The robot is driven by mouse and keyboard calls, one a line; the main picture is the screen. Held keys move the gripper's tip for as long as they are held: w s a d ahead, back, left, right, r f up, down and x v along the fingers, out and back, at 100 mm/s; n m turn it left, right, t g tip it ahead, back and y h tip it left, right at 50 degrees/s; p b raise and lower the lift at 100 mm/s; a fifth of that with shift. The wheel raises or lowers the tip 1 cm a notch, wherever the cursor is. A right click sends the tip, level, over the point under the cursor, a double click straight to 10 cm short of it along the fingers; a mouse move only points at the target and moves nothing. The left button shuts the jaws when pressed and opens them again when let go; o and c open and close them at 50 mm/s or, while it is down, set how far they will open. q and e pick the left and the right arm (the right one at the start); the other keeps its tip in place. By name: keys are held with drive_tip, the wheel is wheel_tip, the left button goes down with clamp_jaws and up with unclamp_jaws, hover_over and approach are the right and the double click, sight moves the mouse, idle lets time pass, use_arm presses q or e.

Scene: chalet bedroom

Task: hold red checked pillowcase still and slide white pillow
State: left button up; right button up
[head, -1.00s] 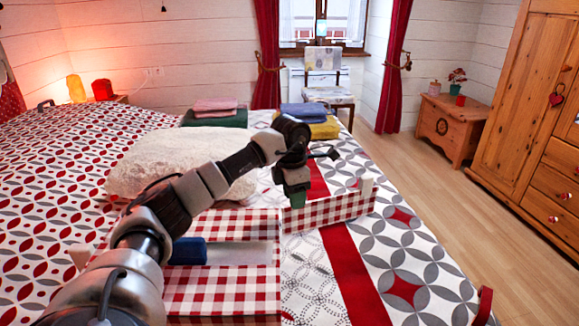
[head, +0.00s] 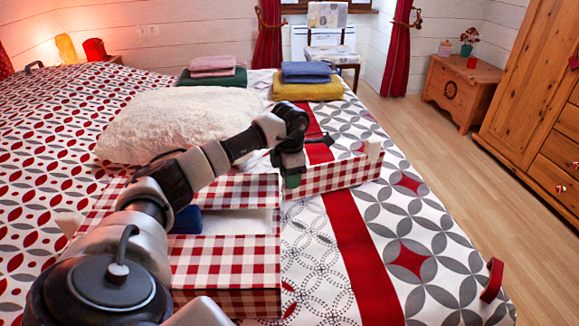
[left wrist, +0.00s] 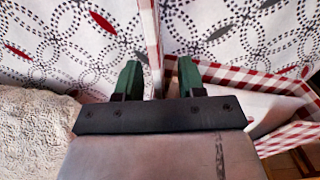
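The red checked pillowcase (head: 225,262) lies on the bed like an open box, with a blue item (head: 187,220) and a white inner surface showing inside. My left gripper (head: 292,179) is at the pillowcase's far right corner. In the left wrist view, its green fingers (left wrist: 159,80) are apart, with a thin checked wall between them. The pillow (left wrist: 35,130) shows at left there. My right gripper is not in view.
Folded pink and green cloths (head: 212,70) and blue and yellow cloths (head: 307,80) lie on the far part of the bed. A chair (head: 330,40) stands behind, and a wooden chest (head: 460,92) and wardrobe (head: 540,120) stand right. The bed's right side is mostly clear.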

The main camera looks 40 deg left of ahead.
use_arm(q)
drive_tip(key=shift+f, duration=0.3)
clamp_jaws()
idle(0.8)
unclamp_jaws()
drive_tip(key=shift+r, duration=0.15)
